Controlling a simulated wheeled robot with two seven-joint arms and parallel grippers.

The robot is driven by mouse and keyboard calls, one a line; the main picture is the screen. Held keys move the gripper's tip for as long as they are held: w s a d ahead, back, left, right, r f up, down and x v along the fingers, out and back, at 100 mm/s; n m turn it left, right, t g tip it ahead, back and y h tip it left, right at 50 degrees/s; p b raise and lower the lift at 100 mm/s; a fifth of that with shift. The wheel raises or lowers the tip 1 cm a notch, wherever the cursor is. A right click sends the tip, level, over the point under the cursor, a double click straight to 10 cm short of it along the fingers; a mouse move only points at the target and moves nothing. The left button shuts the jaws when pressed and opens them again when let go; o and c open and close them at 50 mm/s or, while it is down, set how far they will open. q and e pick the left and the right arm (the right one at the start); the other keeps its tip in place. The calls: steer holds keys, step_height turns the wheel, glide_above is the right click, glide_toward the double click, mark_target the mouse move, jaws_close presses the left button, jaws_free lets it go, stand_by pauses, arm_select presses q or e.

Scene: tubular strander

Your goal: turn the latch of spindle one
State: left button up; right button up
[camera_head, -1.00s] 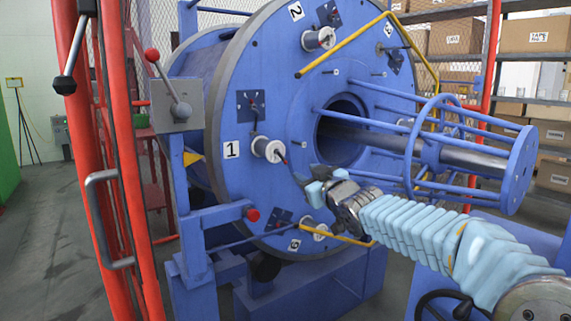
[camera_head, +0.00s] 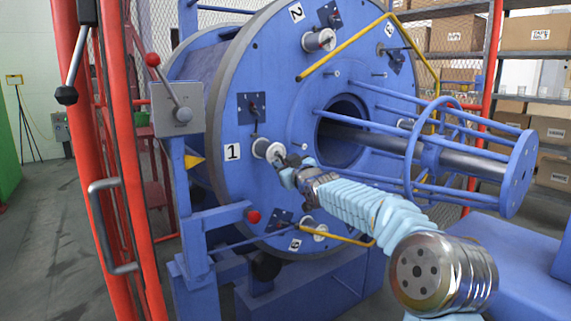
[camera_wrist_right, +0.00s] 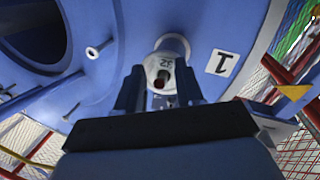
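Spindle one, a pale round spool (camera_head: 261,148), stands out of the blue disc beside the label "1" (camera_head: 232,151). My right gripper (camera_head: 283,168) is just below and right of the spindle in the head view. My left gripper is out of view.
A grey box with a red-knobbed lever (camera_head: 177,108) stands left of the blue disc (camera_head: 285,80). Red posts (camera_head: 105,150) rise at the left. A blue tubular cage (camera_head: 470,150) sticks out at the right. A yellow bar (camera_head: 340,47) crosses the disc.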

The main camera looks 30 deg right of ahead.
jaws_close()
steer(key=shift+s+d+r+g, duration=0.15)
steer(key=shift+r+g, duration=0.15)
steer(key=shift+g, duration=0.5)
steer(key=shift+r+n+g, duration=0.3)
steer(key=shift+r+g, duration=0.1)
steer(key=shift+g, duration=0.5)
steer(key=shift+s+r+g, duration=0.1)
steer(key=shift+r+g, duration=0.3)
steer(key=shift+g, duration=0.8)
